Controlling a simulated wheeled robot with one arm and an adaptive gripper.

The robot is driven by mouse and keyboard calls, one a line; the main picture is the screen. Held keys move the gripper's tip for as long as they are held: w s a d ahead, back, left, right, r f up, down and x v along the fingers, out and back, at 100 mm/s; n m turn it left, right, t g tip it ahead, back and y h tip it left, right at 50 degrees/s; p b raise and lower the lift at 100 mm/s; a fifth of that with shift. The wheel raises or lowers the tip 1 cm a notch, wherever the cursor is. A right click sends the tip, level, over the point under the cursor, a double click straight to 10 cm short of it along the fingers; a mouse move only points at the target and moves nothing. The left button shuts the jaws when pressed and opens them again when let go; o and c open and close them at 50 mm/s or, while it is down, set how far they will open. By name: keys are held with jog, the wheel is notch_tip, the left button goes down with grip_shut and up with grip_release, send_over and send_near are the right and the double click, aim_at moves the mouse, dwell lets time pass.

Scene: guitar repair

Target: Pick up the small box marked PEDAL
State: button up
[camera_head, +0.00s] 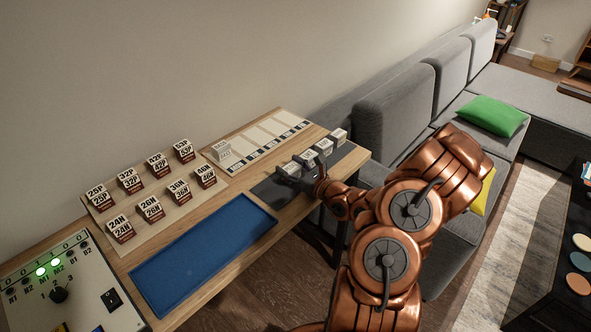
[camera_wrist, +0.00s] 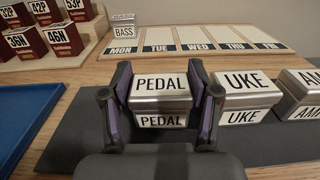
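The small box marked PEDAL (camera_wrist: 162,88) is a metal-coloured box with white labels on its top and front. It stands on a dark grey mat (camera_wrist: 75,140) at the left end of a row of similar boxes. My gripper (camera_wrist: 163,90) is around it in the wrist view, one finger at its left side and one at its right. The fingers are very close to its sides; I cannot tell whether they touch. In the head view my gripper (camera_head: 312,172) is low over the mat, and the arm hides part of the row.
A UKE box (camera_wrist: 247,92) stands just right of the PEDAL box, with an AMP box (camera_wrist: 303,90) beyond. Behind lies a weekday board (camera_wrist: 182,38) with a BASS box (camera_wrist: 123,30). A blue tray (camera_head: 205,255) and a board of numbered boxes (camera_head: 142,198) are left.

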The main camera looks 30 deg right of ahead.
jog(key=c, duration=0.7)
jog(key=shift+o, duration=0.2)
jog(key=shift+r, duration=0.15)
